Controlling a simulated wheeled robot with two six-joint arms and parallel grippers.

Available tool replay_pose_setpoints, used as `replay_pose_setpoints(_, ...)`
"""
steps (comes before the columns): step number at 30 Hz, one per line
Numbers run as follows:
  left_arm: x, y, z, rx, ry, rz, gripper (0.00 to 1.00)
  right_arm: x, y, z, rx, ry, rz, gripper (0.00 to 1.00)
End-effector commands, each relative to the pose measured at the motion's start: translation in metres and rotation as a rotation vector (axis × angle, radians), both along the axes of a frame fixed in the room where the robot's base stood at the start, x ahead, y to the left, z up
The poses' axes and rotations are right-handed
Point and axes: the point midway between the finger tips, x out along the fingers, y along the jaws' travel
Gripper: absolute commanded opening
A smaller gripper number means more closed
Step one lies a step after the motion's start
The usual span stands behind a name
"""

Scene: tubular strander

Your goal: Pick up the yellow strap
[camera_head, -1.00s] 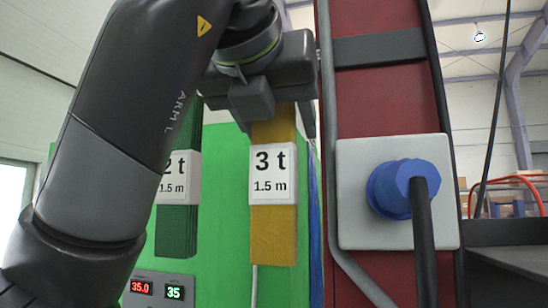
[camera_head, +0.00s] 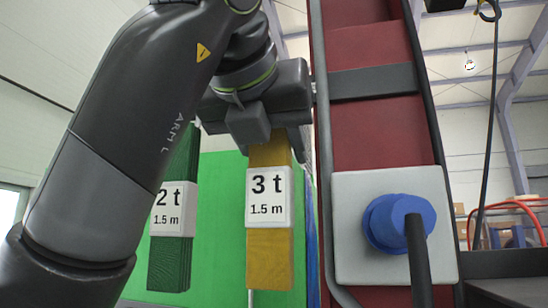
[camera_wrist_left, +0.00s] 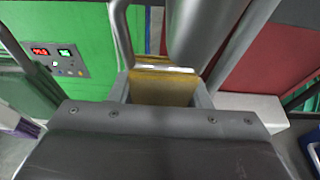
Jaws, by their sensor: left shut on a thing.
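The yellow strap (camera_head: 270,250) hangs straight down below my left gripper (camera_head: 268,140) in the head view. It bears a white label (camera_head: 268,197) reading "3 t 1.5 m". My left gripper is shut on the strap's upper part, and its body hides the top of the strap. In the left wrist view the yellow strap (camera_wrist_left: 162,88) lies between the two fingers of my left gripper (camera_wrist_left: 160,95). My right gripper is not in view.
A green strap (camera_head: 172,250) labelled "2 t 1.5 m" hangs to the left. A red column (camera_head: 370,130) with a grey box and blue plug (camera_head: 398,222) stands close on the right. A green panel (camera_head: 220,230) is behind. A panel with digital displays (camera_wrist_left: 56,58) shows in the wrist view.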

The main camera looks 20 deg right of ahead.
Motion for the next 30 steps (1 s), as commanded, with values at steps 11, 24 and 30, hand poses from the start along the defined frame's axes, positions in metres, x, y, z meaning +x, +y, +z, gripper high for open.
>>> replay_pose_setpoints(11, -0.023, 0.015, 0.021, -0.004, -0.008, 0.000, 0.00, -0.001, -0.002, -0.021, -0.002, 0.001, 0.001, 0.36)
replay_pose_setpoints(24, -0.087, 0.059, 0.018, -0.004, -0.005, 0.001, 0.00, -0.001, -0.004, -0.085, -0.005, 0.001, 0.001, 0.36)
replay_pose_setpoints(30, -0.118, 0.079, 0.020, -0.004, -0.003, 0.001, 0.00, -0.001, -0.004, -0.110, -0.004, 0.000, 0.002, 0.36)
